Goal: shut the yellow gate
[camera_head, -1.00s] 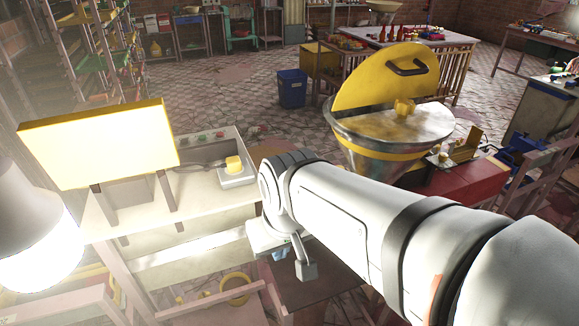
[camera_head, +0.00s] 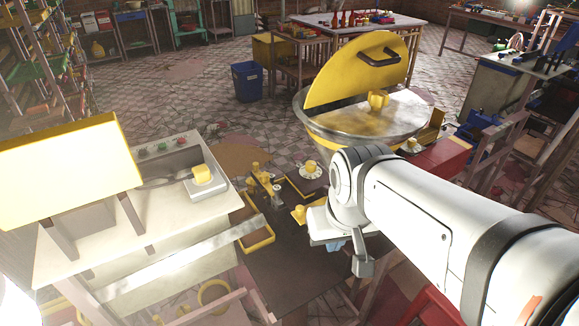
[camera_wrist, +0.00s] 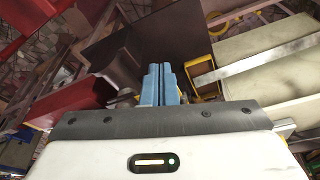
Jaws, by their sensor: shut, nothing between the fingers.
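I cannot tell for sure which part is the yellow gate. The clearest hinged-looking yellow part is a raised half-round panel (camera_head: 352,80) with a dark handle, standing tilted up over a wide metal hopper (camera_head: 325,125). A small yellow knob (camera_head: 377,99) sits by it. Other yellow parts, including an upright fitting (camera_head: 268,185) and an open frame (camera_head: 258,238), are on a dark bench (camera_head: 290,262). My gripper (camera_head: 334,246) is above that bench, partly hidden by my arm. In the wrist view its blue fingers (camera_wrist: 160,84) are together and empty, pointing toward the dark surface.
A pale bench (camera_head: 80,245) with a yellow-faced panel (camera_head: 65,165) and a yellow-topped switch box (camera_head: 205,180) is at left. A red block (camera_head: 440,160) is beside the hopper. A blue bin (camera_head: 247,82) stands behind. Tiled floor is open between them.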

